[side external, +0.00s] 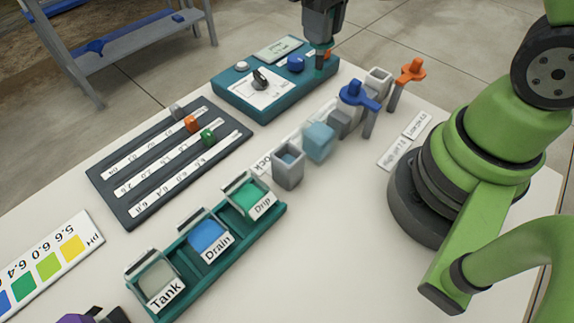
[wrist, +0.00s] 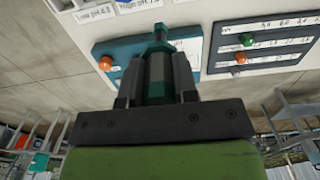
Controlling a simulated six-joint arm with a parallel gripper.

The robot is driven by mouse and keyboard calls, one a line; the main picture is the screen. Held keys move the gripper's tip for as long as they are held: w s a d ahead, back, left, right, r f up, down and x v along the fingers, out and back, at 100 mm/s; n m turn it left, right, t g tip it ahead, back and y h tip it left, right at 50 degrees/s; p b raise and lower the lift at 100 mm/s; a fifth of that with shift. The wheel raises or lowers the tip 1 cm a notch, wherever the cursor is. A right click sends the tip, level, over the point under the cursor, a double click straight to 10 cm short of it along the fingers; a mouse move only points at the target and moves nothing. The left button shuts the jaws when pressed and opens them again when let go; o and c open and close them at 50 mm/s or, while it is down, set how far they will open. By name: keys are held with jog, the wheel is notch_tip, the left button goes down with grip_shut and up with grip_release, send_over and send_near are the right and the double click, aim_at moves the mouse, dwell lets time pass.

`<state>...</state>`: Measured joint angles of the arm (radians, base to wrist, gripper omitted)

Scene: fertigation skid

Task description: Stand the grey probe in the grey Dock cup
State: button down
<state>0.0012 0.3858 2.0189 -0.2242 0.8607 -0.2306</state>
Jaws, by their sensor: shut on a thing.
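The grey Dock cup (side external: 288,172) stands upright on the white table, by a partly hidden label ending in "ock". It is open at the top. My gripper (side external: 321,42) is at the back, above the right end of the teal control panel, well away from the cup. In the wrist view my gripper (wrist: 157,88) is shut on a dark teal, bottle-shaped thing (wrist: 157,75) with a narrow end pointing away. I cannot make out a clearly grey probe in either view.
The teal control panel (side external: 235,98) has a dial and buttons. A light blue block (side external: 319,141) and grey block (side external: 340,123) stand by the cup. Blue (side external: 359,94) and orange (side external: 411,71) handled pieces stand right. A slider board (side external: 135,178) and teal bin rack (side external: 278,212) lie left and in front.

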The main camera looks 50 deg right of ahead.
jog(key=shift+a, duration=0.1)
dwell(0.3)
jog(key=s+a+f+n, duration=0.1)
jog(key=s+a+n, duration=0.2)
jog(key=a, duration=0.4)
jog(key=s+a+n, duration=0.2)
jog(key=a+n, duration=0.1)
jog(key=a, duration=0.3)
notch_tip(320, 180, down, 9)
jog(key=shift+s+a, duration=0.15)
jog(key=shift+r, duration=0.1)
jog(key=c, duration=0.8)
grip_release()
jog(key=shift+r, duration=0.1)
